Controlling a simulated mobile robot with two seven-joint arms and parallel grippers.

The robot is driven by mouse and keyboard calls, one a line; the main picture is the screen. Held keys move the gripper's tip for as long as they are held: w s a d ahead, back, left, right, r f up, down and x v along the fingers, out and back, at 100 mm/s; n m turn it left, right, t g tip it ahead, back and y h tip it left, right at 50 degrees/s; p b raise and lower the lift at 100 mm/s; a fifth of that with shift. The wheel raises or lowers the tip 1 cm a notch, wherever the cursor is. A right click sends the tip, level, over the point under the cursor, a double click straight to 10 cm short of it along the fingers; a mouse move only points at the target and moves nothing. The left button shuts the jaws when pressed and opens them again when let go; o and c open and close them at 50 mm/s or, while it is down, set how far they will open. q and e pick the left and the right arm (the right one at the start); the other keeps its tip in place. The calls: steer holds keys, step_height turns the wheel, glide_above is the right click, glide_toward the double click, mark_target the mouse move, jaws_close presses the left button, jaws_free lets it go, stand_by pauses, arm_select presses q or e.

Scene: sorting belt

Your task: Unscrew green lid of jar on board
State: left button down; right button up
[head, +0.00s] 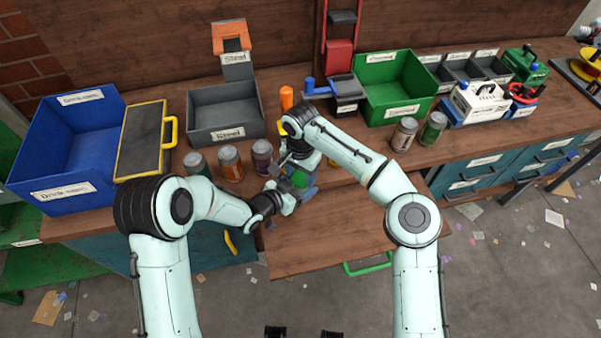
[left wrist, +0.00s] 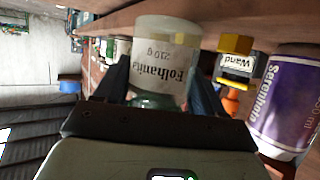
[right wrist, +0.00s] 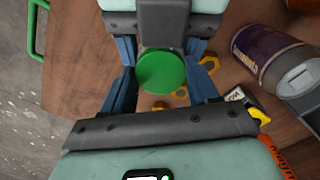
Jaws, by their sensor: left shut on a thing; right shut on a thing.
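The jar (left wrist: 160,62) has a white label and stands between my left gripper's fingers in the left wrist view, its label upside down there. My left gripper (head: 287,197) is shut on the jar's body. The green lid (right wrist: 161,71) shows from above in the right wrist view, between the blue fingers of my right gripper (right wrist: 162,90). The right gripper is shut on the lid. In the head view the lid (head: 299,179) is a small green patch, and the arms hide most of the jar. I cannot tell whether the lid is loose.
The wooden board (head: 335,225) with a green handle is clear in front. A purple can (head: 262,157) stands close behind the grippers and also shows in the right wrist view (right wrist: 262,50). An orange can (head: 231,163) is left of it. Yellow pieces (right wrist: 208,65) lie near the lid.

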steer(key=shift+a+r, duration=0.1)
steer(key=shift+a, duration=0.05)
steer(key=n, duration=0.3)
steer(key=shift+r, duration=0.1)
steer(key=n, duration=0.3)
steer(key=shift+n, duration=0.3)
steer(key=o, duration=1.1)
steer(key=shift+o, duration=0.2)
steer(key=shift+s, duration=0.1)
